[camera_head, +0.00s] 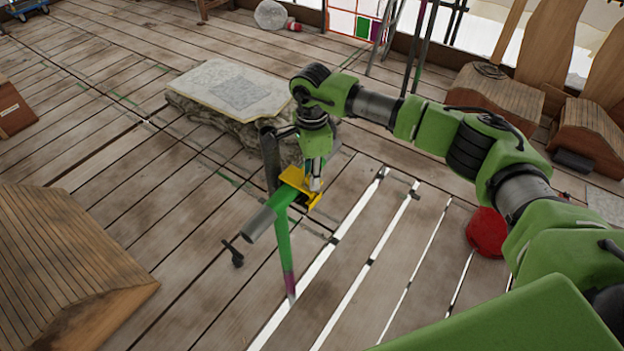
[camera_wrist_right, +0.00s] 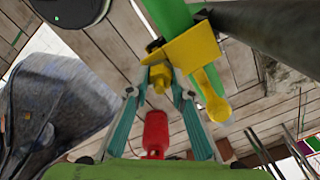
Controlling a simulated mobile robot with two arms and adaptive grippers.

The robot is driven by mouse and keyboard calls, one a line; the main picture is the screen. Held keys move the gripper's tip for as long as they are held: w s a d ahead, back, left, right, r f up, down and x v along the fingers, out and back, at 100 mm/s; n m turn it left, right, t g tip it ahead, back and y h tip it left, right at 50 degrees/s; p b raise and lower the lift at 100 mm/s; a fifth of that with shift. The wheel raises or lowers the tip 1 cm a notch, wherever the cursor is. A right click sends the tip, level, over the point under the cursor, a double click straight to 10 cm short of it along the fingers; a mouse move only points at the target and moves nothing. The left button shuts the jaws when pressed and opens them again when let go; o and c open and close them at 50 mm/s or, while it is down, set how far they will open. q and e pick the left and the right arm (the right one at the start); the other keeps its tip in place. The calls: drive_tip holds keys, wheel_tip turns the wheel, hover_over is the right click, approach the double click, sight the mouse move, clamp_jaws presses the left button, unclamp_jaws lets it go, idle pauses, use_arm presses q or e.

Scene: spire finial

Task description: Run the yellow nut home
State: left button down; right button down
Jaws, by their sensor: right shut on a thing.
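A yellow clamp-like bracket (camera_head: 293,182) sits around the green pole (camera_head: 283,240), which has a purple band near its lower end. In the right wrist view the bracket (camera_wrist_right: 192,47) shows as a bent plate with a rounded knob, beside the green pole (camera_wrist_right: 172,18). The yellow nut (camera_wrist_right: 160,76) is between my right fingertips, close to the bracket's edge. My right gripper (camera_head: 316,183) reaches down to the bracket's right side; its teal fingers (camera_wrist_right: 160,92) are shut on the nut. How far the nut is threaded cannot be told. My left gripper is not in view.
A grey tube (camera_head: 259,224) juts out beside the pole, with a black handle (camera_head: 233,254) below. A dark post (camera_head: 270,160) and a stone block with a pale slab (camera_head: 230,88) stand behind. A red round object (camera_head: 486,232) is right. Plank floor between is mostly clear.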

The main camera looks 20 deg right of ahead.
drive_tip(key=m+b, duration=0.1)
drive_tip(key=m, duration=0.1)
drive_tip(key=m+b, duration=0.1)
drive_tip(key=b, duration=0.1)
drive_tip(key=shift+f+m, duration=0.2)
drive_tip(key=shift+m, duration=0.2)
drive_tip(key=m+b, duration=0.3)
drive_tip(key=shift+m, duration=0.3)
drive_tip(key=m+b, duration=0.2)
drive_tip(key=m, duration=0.1)
drive_tip(key=shift+r+m, duration=0.1)
drive_tip(key=shift+m, duration=0.2)
drive_tip(key=shift+w+r+m+b, duration=0.15)
drive_tip(key=shift+m+b, duration=0.8)
drive_tip(key=shift+m, duration=1.05)
drive_tip(key=c, duration=1.8)
unclamp_jaws()
